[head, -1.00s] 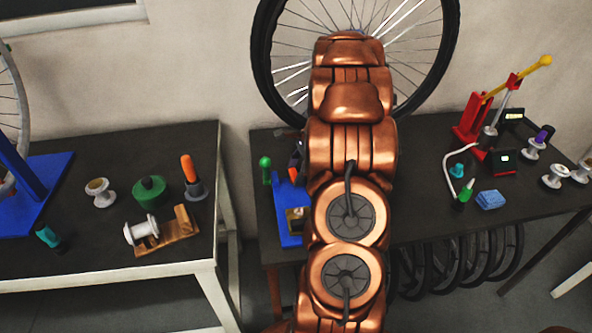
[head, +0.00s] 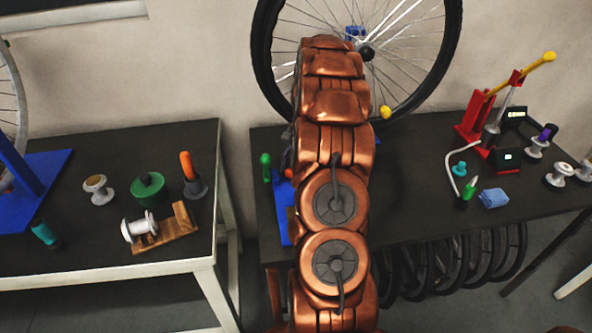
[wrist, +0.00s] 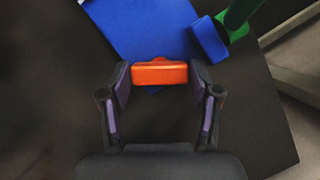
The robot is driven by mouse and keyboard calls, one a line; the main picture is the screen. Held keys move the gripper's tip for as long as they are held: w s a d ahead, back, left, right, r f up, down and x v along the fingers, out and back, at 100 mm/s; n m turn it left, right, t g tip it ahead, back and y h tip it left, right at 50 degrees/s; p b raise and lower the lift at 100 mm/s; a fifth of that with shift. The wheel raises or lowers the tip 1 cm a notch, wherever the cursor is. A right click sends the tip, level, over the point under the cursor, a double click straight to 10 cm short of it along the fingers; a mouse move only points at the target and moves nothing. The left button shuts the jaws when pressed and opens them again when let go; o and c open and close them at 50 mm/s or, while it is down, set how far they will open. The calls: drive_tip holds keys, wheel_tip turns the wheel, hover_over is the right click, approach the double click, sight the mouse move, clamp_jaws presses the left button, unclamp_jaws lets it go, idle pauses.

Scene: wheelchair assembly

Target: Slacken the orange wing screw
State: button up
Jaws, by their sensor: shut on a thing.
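The orange wing screw (wrist: 160,73) is in the wrist view, seen from above at the near edge of a blue fixture (wrist: 150,25). My gripper (wrist: 160,78) has one finger at each end of the screw's wing and is shut on it. In the head view my copper-coloured arm covers the gripper and most of the fixture. The screw's threaded part is hidden.
A green-handled post (wrist: 238,14) with a blue block stands right of the screw in the wrist view. A large wheel (head: 262,60) stands behind the bench. A red press (head: 475,118) and several small parts are at the right.

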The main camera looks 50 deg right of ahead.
drive_tip(key=shift+n, duration=0.6)
drive_tip(key=shift+g, duration=0.3)
drive_tip(key=o, duration=1.1)
drive_tip(key=shift+o, duration=0.2)
